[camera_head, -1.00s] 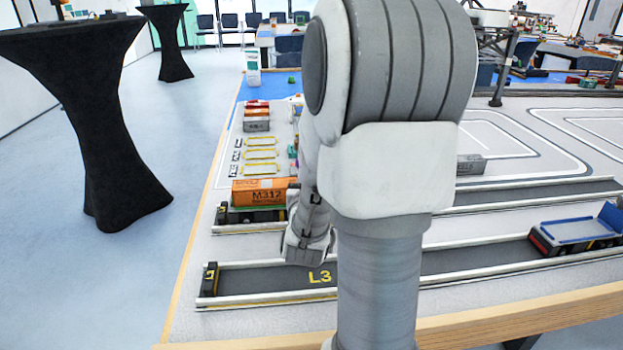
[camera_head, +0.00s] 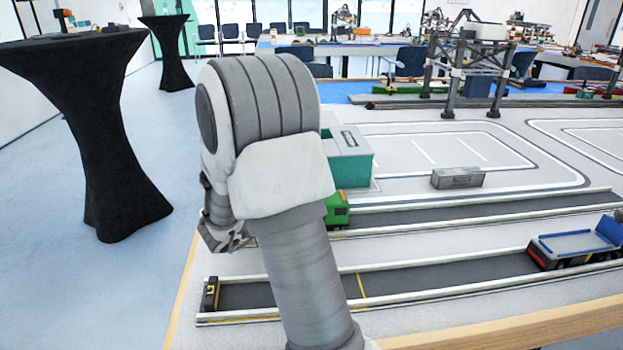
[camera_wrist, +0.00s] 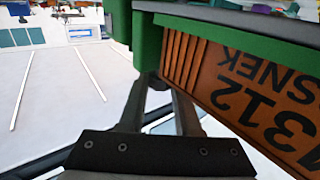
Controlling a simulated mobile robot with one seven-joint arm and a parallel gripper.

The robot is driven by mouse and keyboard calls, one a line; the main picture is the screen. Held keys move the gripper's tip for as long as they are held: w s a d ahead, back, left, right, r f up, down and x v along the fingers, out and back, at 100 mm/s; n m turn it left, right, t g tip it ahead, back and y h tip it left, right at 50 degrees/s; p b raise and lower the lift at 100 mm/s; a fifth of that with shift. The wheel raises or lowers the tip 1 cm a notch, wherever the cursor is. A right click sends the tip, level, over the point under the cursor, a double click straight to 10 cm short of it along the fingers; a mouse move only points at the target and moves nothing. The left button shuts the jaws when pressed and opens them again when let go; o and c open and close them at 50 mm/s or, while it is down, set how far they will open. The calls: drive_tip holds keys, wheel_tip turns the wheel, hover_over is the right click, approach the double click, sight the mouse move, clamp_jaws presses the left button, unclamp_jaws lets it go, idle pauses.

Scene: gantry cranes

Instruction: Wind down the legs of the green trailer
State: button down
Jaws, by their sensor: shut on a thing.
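In the wrist view my gripper (camera_wrist: 160,88) has its fingers closed together at the lower end of a green post (camera_wrist: 147,45), seemingly a leg of the green trailer (camera_wrist: 235,38). The exact part between the fingertips is hard to make out. An orange container (camera_wrist: 225,80) marked M312 appears upside down against the trailer. A green vehicle cab (camera_head: 337,210) shows just right of my arm.
A teal box (camera_head: 352,165) stands behind the arm and a grey container (camera_head: 457,178) lies to its right. A blue truck (camera_head: 580,243) is in the front lane at right. A gantry crane (camera_head: 470,65) stands at the back. The front lane's middle is clear.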

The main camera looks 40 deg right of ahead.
drive_tip(key=shift+a+f+m+g+p, duration=0.2)
drive_tip(key=shift+m+g+p, duration=0.25)
drive_tip(key=shift+g, duration=0.45)
drive_tip(key=shift+f+m+g, duration=0.1)
drive_tip(key=shift+m+g, duration=0.15)
drive_tip(key=shift+g, duration=0.05)
drive_tip(key=c, duration=0.9)
unclamp_jaws()
drive_tip(key=shift+d, duration=0.1)
drive_tip(key=shift+o, duration=1.5)
drive_tip(key=a+p, duration=0.4)
drive_tip(key=a, duration=1.3)
drive_tip(key=shift+w+a, duration=0.2)
drive_tip(key=shift+w, duration=0.15)
